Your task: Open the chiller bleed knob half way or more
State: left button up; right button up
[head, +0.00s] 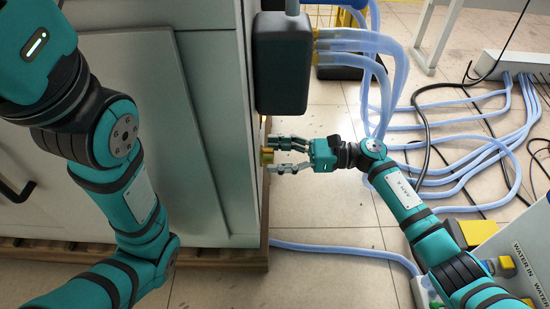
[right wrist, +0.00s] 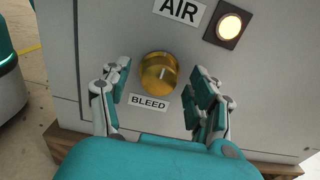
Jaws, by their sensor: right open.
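The bleed knob (right wrist: 159,72) is a round brass knob on the grey side panel of the chiller (right wrist: 270,85), just above a white BLEED label (right wrist: 149,102). My right gripper (right wrist: 162,82) is open in front of it, with one finger on each side of the knob and gaps showing between. In the head view the knob (head: 266,155) shows at the cabinet's side edge, at the fingertips of my right gripper (head: 280,156). I cannot tell whether the fingers touch it. My left arm crosses the left of the head view; its gripper is out of view.
An AIR label (right wrist: 180,10) and a lit round lamp (right wrist: 230,26) sit above the knob. A dark box (head: 281,62) hangs above my right gripper. Blue hoses (head: 480,150) loop over the floor to the right. A wooden pallet (head: 235,258) lies under the cabinet.

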jog(key=shift+a, duration=0.4)
jog(key=c, duration=1.1)
jog(key=shift+c, duration=0.2)
jog(key=shift+r, duration=0.1)
